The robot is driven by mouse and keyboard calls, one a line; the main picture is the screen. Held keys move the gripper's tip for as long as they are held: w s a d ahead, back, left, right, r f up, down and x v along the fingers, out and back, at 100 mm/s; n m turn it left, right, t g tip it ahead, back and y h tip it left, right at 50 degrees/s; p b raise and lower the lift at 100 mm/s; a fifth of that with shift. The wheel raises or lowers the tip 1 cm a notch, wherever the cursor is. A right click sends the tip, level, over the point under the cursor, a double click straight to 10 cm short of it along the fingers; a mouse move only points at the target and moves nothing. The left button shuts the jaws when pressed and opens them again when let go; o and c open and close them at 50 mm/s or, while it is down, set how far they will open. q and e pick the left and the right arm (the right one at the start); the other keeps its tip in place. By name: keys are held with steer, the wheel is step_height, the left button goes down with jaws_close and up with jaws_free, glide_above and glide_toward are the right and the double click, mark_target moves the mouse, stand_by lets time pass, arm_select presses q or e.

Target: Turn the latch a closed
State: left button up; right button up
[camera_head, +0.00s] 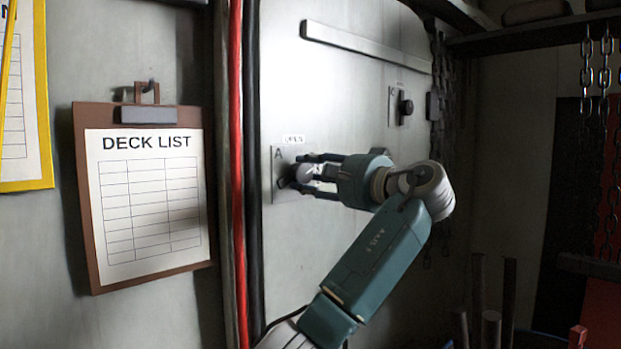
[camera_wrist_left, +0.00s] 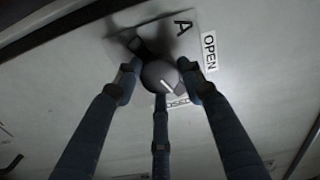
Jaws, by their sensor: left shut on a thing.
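Latch A is a dark round knob (camera_wrist_left: 158,74) on a square metal plate (camera_head: 280,184) marked "A", fixed to the pale wall panel. My left gripper (camera_head: 305,173) reaches it from the right in the head view. In the left wrist view, its three fingers (camera_wrist_left: 160,84) are closed around the knob. A white line on the knob slants toward the lower right, on the side of a partly hidden label (camera_wrist_left: 179,102) reading "...OSED". An "OPEN" label (camera_wrist_left: 209,52) is to the right of the knob. My right gripper is not in view.
A clipboard headed "DECK LIST" (camera_head: 148,200) hangs at left, beside a red vertical pipe (camera_head: 236,170). A flat bar (camera_head: 365,45) crosses the panel above. Chains (camera_head: 605,65) hang at right.

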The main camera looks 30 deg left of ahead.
arm_select(q)
steer(key=m, duration=0.4)
steer(key=shift+a+f+m, duration=0.1)
steer(key=shift+f+m, duration=0.05)
steer(key=shift+m, duration=0.25)
stand_by(0.4)
steer(key=o, duration=1)
steer(key=shift+o, duration=0.8)
steer(key=shift+s+a, duration=0.1)
steer(key=v, duration=1.2)
